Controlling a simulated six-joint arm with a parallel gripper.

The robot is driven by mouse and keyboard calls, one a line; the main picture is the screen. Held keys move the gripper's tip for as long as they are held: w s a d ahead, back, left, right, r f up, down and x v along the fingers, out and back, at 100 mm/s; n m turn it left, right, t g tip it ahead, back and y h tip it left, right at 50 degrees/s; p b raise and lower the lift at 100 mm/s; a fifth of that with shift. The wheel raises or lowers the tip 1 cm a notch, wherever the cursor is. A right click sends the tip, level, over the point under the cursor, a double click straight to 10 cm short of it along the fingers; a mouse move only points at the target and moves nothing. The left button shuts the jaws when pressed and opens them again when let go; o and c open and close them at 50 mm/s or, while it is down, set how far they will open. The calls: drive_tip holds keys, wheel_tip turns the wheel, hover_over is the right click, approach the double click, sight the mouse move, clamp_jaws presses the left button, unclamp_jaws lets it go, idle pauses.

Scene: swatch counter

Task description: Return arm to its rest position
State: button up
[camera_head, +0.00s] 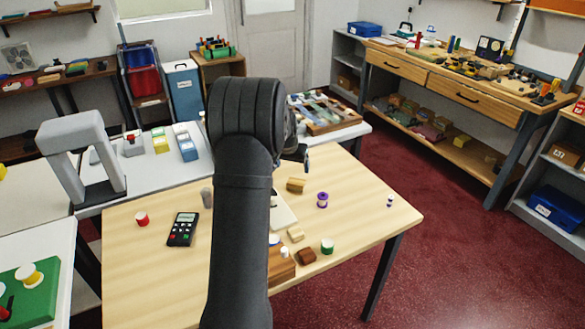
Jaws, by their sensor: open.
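My black arm rises through the middle of the view, in front of the wooden table (355,235). Its rounded joint is at the top. My gripper (299,154) shows only in part at the right of that joint, above the table's back edge. It is open, and I see nothing held in it. The rest of the gripper is hidden behind the arm.
Around my arm on the table are a red-topped spool (142,219), a dark keypad device (182,229), a tan block (295,185), a purple spool (322,200) and a green spool (327,246). A grey arch (77,133) stands left. The table's right side is mostly clear.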

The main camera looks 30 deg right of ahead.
sight(296, 182)
drive_tip(key=x, duration=1.2)
drive_tip(key=shift+f, duration=0.2)
wheel_tip(296, 182, up, 3)
drive_tip(key=shift+f, duration=0.1)
drive_tip(key=shift+r, duration=0.75)
